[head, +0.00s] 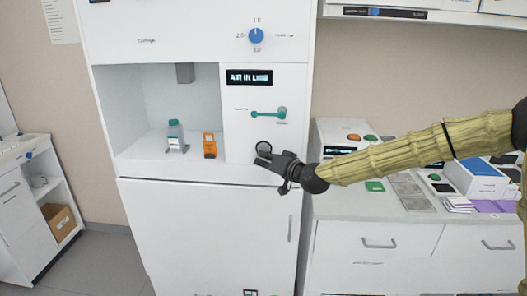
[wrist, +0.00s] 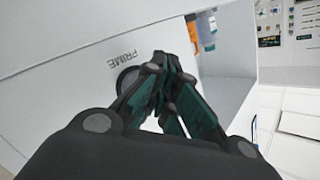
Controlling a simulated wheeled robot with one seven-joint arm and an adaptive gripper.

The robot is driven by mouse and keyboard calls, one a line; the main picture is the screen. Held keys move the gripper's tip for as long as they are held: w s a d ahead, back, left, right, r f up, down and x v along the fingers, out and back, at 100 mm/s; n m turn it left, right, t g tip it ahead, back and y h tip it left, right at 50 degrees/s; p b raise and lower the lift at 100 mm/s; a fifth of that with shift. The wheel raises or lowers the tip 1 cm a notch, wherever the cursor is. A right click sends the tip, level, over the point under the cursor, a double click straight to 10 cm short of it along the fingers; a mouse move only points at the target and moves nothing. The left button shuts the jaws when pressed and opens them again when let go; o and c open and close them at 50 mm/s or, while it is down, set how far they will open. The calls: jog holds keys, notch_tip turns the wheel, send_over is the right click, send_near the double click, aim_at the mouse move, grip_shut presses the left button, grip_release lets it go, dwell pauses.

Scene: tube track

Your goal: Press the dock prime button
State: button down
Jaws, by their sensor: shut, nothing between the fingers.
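The prime button (wrist: 125,80) is a round piece with a dark rim on the white machine front, below the word PRIME in the wrist view. My gripper's fingers partly cover it there. In the head view its dark ring (head: 264,146) shows just above the fingers. My gripper (head: 262,157) is shut and empty, close to the lower part of the panel. In the wrist view the closed fingertips (wrist: 160,60) overlap the button's right side. I cannot tell whether they touch it. The dock's display (head: 249,77) appears to read "AIR IN LINE".
A teal lever (head: 268,113) sits above the button, and a blue knob (head: 256,36) higher up. Left of the panel, an open bay holds a teal-capped bottle (head: 175,137) and an orange item (head: 209,145). A counter (head: 410,208) crowded with equipment lies to the right.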

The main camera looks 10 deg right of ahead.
jog(key=shift+w+d+b, duration=0.25)
jog(key=shift+w+b, duration=0.4)
jog(key=shift+w, duration=0.2)
dwell(1.0)
jog(key=shift+s, duration=0.15)
jog(key=shift+s+a, duration=0.25)
jog(key=shift+s, duration=0.5)
jog(key=shift+s, duration=0.1)
jog(key=s, duration=0.2)
jog(key=s+a, duration=0.1)
jog(key=s, duration=0.1)
jog(key=shift+s+a, duration=0.15)
jog(key=shift+s, duration=0.2)
dwell(2.1)
